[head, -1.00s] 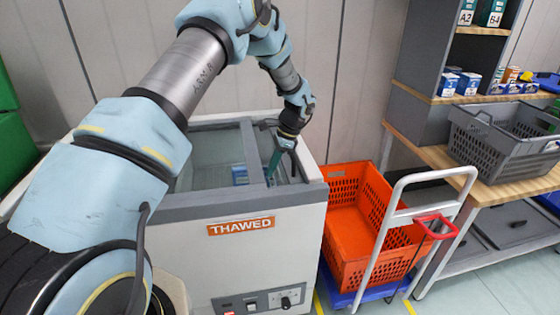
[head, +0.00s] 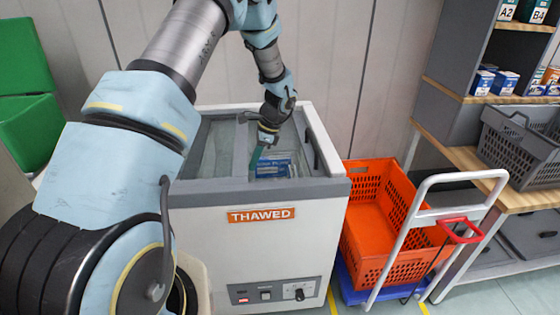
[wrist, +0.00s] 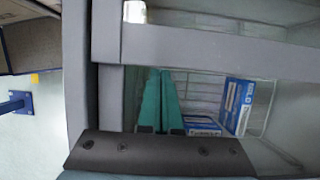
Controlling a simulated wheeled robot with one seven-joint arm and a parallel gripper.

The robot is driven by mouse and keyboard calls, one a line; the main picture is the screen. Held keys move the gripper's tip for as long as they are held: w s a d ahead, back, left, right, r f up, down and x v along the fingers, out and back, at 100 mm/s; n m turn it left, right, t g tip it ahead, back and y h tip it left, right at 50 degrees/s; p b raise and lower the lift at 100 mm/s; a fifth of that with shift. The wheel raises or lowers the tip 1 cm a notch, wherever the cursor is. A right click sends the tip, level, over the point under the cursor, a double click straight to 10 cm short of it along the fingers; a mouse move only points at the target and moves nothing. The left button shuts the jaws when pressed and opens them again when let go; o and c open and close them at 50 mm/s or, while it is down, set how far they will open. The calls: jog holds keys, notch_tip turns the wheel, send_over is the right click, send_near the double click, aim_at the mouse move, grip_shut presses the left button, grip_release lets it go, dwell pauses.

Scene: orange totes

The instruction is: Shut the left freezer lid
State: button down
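The white chest freezer (head: 275,250), labelled THAWED, stands in front of me with grey-framed glass lids on top. The left lid (head: 216,145) lies over the left part of the freezer; part of it is hidden by my arm. Right of its inner edge is an open gap, with blue-and-white boxes (head: 268,170) inside. My gripper (head: 257,160) points down in this gap, close beside the lid's inner edge; I cannot tell whether it touches. In the wrist view its teal fingers (wrist: 160,75) lie together with nothing between them, beside the grey lid frame (wrist: 210,50).
An orange crate (head: 358,215) on a blue trolley with a white handle (head: 445,190) stands close to the freezer's right side. Further right are a wooden-topped bench (head: 465,165) and a grey basket (head: 520,150). Green bins (head: 30,120) are at the left.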

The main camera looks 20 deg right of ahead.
aim_at(195, 171)
jog(key=w+a, duration=0.1)
jog(key=a, duration=0.5)
jog(key=w+a, duration=0.1)
jog(key=a, duration=0.4)
jog(key=w+a, duration=0.1)
jog(key=a, duration=0.5)
jog(key=shift+w+a, duration=0.1)
jog(key=shift+a, duration=0.2)
